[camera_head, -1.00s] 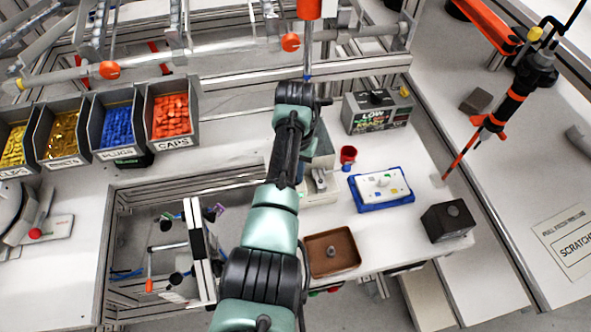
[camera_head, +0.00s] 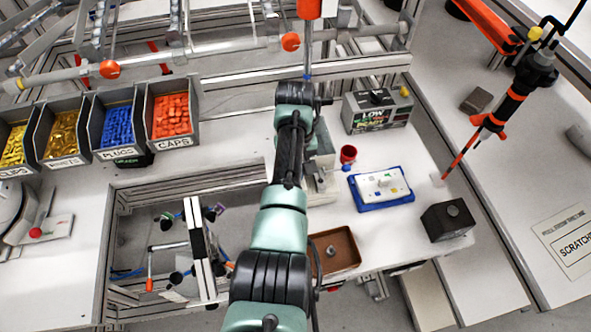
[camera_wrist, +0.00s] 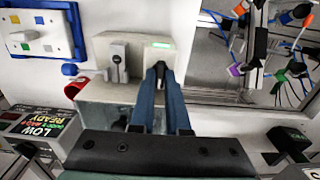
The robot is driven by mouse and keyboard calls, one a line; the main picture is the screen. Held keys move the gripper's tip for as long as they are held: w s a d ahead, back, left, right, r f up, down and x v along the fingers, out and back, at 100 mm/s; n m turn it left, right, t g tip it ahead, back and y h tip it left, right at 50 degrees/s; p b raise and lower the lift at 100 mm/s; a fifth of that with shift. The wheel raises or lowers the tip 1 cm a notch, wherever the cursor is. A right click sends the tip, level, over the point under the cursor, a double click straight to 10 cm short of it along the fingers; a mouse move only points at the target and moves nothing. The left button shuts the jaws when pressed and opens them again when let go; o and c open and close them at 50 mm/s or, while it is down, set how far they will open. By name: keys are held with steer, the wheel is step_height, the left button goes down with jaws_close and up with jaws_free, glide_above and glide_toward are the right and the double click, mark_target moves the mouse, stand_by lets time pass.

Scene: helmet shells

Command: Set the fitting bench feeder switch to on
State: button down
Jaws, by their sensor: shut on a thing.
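The feeder box (camera_wrist: 140,92) is pale grey and stands on the white bench; it also shows in the head view (camera_head: 322,196), partly behind my arm. Its top carries a grey plate with a dark lever (camera_wrist: 117,60) and a lit green lamp (camera_wrist: 160,44). My gripper (camera_wrist: 160,70) is over the box top, right of that plate and just below the lamp in the wrist view. Its dark blue fingers are closed together on something small and dark, apparently the feeder switch, mostly hidden by the fingertips. The arm hides my gripper in the head view.
A red cup (camera_head: 348,154) and a blue tray with a white panel (camera_head: 381,188) stand to the right. A brown tray (camera_head: 334,251) lies nearer. A LOW/READY box (camera_head: 377,112) stands behind. An open frame well (camera_head: 160,215) lies left.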

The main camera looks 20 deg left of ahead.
stand_by(0.3)
steer(key=c, duration=0.9)
jaws_free()
step_height(320, 180, up, 13)
